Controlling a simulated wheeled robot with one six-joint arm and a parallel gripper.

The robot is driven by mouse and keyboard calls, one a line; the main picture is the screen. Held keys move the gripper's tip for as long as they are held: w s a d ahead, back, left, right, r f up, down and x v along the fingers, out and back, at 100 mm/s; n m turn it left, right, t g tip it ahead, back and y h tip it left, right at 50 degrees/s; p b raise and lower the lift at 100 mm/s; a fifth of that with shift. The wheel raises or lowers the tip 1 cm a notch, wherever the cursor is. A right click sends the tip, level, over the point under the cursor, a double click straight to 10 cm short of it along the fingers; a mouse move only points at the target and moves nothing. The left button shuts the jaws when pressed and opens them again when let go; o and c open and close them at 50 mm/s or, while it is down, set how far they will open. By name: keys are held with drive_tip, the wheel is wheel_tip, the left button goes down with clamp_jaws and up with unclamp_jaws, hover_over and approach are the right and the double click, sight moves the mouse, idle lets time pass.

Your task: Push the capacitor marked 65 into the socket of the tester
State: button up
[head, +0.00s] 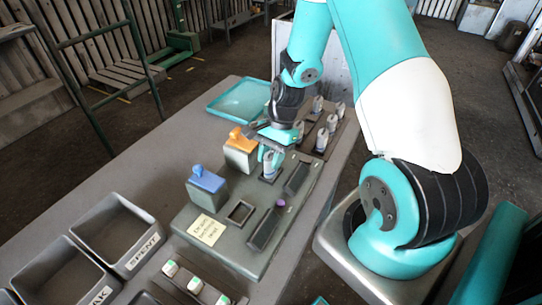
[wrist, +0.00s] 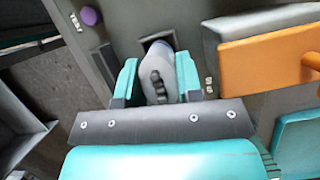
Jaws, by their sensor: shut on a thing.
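My gripper (head: 268,160) is shut on a grey capacitor (head: 269,167), which shows between the two teal fingers in the wrist view (wrist: 158,68). The capacitor stands about upright over a dark square socket (head: 269,177) of the grey-green tester (head: 222,238). In the wrist view the socket (wrist: 157,39) shows just beyond the capacitor, partly hidden by it. I cannot tell whether the capacitor's lower end is in the socket or just above it. The number on the capacitor is not readable; dark terminals show on its top.
The tester carries an orange-lever block (head: 241,152), a blue-lever block (head: 207,188), a purple knob (head: 281,202) and another square recess (head: 240,212). A rack with several capacitors (head: 321,141) stands behind. A teal tray (head: 240,97) and a SPENT bin (head: 150,246) are on the table.

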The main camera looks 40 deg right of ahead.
drive_tip(key=shift+f, duration=0.45)
drive_tip(key=o, duration=0.9)
drive_tip(key=shift+c, duration=0.2)
drive_tip(key=b+v, duration=0.2)
drive_tip(key=v, duration=1.5)
drive_tip(key=shift+d+r, duration=0.2)
drive_tip(key=shift+w, duration=0.1)
drive_tip(key=s+a+r+n, duration=0.3)
drive_tip(key=a+n, duration=0.3)
drive_tip(key=a, duration=0.3)
drive_tip(key=s+a+r+n, duration=0.3)
drive_tip(key=a+n, duration=0.3)
drive_tip(key=a, duration=0.4)
drive_tip(key=s+a+r+n+t, duration=0.1)
drive_tip(key=s+a+n, duration=0.7)
drive_tip(key=s+n, duration=0.2)
drive_tip(key=shift+s+n, duration=0.3)
drive_tip(key=shift+s, duration=0.6)
